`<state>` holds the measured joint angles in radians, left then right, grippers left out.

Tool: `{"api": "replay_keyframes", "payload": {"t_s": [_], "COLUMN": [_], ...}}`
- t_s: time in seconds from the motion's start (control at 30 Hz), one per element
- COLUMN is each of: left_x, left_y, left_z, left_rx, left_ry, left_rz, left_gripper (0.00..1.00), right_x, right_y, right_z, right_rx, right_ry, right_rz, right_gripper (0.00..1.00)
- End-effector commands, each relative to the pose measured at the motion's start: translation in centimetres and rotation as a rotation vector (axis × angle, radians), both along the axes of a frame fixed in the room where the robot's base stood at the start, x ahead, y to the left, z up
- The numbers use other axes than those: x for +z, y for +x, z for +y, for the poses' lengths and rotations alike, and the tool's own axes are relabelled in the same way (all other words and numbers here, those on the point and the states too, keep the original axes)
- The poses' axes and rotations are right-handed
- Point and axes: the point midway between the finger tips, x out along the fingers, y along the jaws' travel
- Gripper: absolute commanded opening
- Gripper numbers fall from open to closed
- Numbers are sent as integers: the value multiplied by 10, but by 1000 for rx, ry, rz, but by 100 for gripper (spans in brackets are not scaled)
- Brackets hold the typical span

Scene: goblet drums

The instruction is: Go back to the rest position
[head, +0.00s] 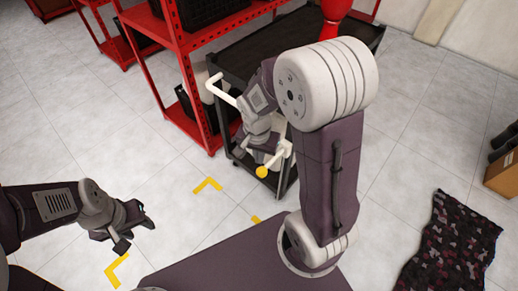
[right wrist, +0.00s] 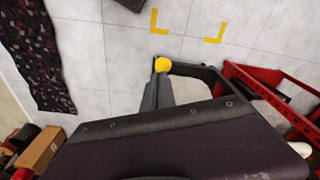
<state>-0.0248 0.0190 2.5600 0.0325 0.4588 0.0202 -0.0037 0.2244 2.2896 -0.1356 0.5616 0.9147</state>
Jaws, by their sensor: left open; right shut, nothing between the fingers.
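My left gripper (head: 128,225) is open and empty above the tiled floor, at the lower left of the head view. My right arm rises from the bottom middle of that view and bends over, partly hiding my right gripper (head: 262,143) in front of the black cart (head: 262,48). The right gripper is shut with nothing held. In the right wrist view its fingers (right wrist: 160,88) point toward a yellow ball (right wrist: 162,65). That ball also shows in the head view (head: 262,172), beside a white bar. I cannot tell whether the fingers touch it.
A red shelf rack (head: 183,85) stands left of the cart. A red object (head: 334,10) is partly visible at the cart's far end. A dark patterned rug (head: 452,245) lies at right, near a cardboard box (head: 503,175). Open floor lies around my left gripper.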

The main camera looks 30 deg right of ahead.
Motion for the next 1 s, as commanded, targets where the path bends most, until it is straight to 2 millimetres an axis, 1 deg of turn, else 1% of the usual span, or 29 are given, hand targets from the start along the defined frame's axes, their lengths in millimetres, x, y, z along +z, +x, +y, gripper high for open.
{"api": "replay_keyframes", "payload": {"t_s": [0.2, 0.27, 0.3, 0.37, 0.4, 0.43, 0.47, 0.5, 0.57, 0.6, 0.63, 0.67, 0.7, 0.8, 0.9, 1.0], "left_x": [1, 11, 24, 50, 70, 83, 95, 108, 112, 109, 109, 104, 103, 102, 102, 102], "left_y": [0, 0, 0, 0, 0, 0, 0, 0, 0, 0, 0, 0, 0, 0, 0, 0], "left_z": [0, 0, 0, 0, 0, 0, 0, 0, 0, 0, 0, 0, 0, 0, 0, 0], "left_rx": [0, 0, 0, 0, 0, 0, 0, 0, 0, 0, 0, 0, 0, 0, 0, 0], "left_ry": [0, 0, 0, 0, 0, 0, 0, 0, 0, 0, 0, 0, 0, 0, 0, 0], "left_rz": [0, 0, 1, 0, 0, 0, -1, -1, -1, -1, -1, 0, 0, 1, 0, 0], "left_gripper": [43, 43, 43, 43, 43, 43, 43, 43, 43, 43, 43, 43, 43, 43, 43, 43], "right_x": [1, 12, 29, 60, 82, 96, 109, 121, 123, 117, 116, 109, 107, 105, 105, 105], "right_y": [0, 1, 2, -1, -8, -15, -23, -34, -47, -53, -57, -61, -63, -63, -62, -62], "right_z": [0, 0, 1, 2, 5, 8, 10, 14, 19, 21, 22, 23, 25, 26, 26, 26], "right_rx": [0, 1, 3, 4, 5, 32, 83, 175, 322, 411, 471, 528, 596, 723, 776, 779], "right_ry": [0, 0, 0, 2, 9, 16, 21, 27, 32, 34, 34, 34, 33, 24, 17, 17], "right_rz": [0, -4, -15, -30, -33, -33, -31, -29, -23, -17, -16, -11, -8, -10, -10, -10], "right_gripper": [0, 0, 0, 0, 0, 0, 0, 0, 0, 0, 0, 0, 0, 0, 0, 0]}}
